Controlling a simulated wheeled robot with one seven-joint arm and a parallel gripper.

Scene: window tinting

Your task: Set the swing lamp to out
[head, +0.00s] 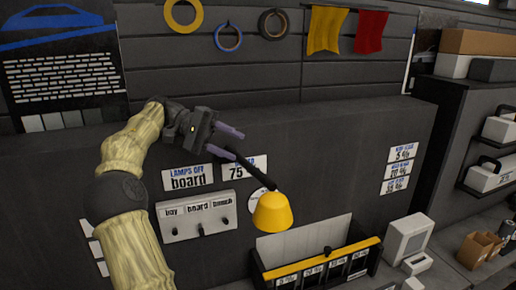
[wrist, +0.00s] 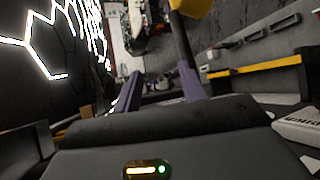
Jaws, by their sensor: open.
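The swing lamp has a yellow shade (head: 272,211) on a dark slanting arm (head: 252,170), in front of the grey wall panel. My gripper (head: 236,145) is open, with purple fingers, at the upper end of that arm. In the wrist view the fingers of my gripper (wrist: 161,76) stand apart. The dark lamp arm (wrist: 182,42) runs down close to the right finger there, and part of the yellow shade (wrist: 195,7) shows at the top edge. I cannot tell whether the arm touches a finger. The lamp's mount is hidden.
A switch plate (head: 196,217) labelled bay, board and bench is below my gripper, under a "lamps off board" sign (head: 188,178). A yellow-edged rack (head: 318,262) stands below the shade. A white device (head: 409,238) stands to its right. Tape rolls hang above.

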